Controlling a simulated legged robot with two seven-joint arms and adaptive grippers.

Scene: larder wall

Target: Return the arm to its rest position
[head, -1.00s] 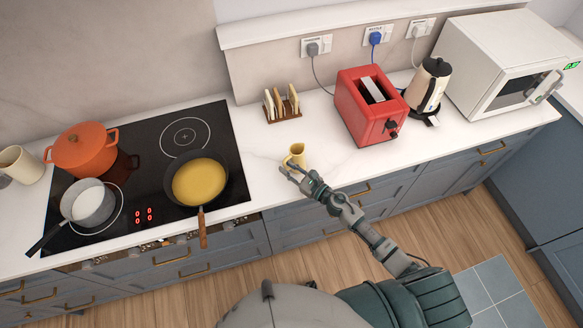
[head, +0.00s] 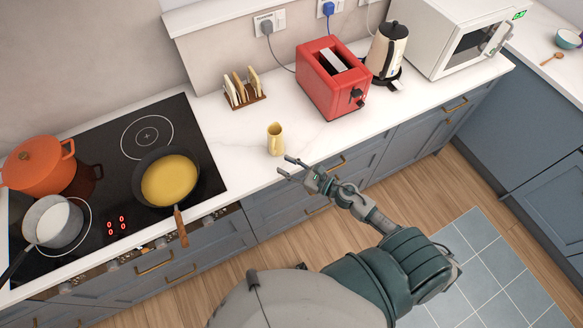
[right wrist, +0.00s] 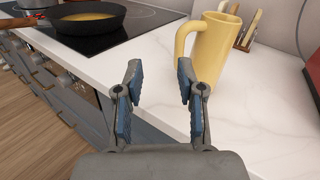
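My right gripper (head: 286,168) is open and empty, just off the front edge of the white counter. In the right wrist view its two fingers (right wrist: 158,90) stand apart with nothing between them. A yellow jug (head: 275,140) stands upright on the counter behind the gripper, apart from it. The jug also shows in the right wrist view (right wrist: 212,50), with its handle facing left. My right arm reaches up from the lower right of the head view. My left gripper is not in view.
A black hob (head: 125,215) carries an orange pot (head: 38,168), a grey saucepan (head: 55,222) and a frying pan (head: 168,180) whose handle overhangs the edge. A toast rack (head: 243,90), red toaster (head: 330,82), kettle (head: 387,52) and microwave (head: 450,35) stand behind. The floor in front is clear.

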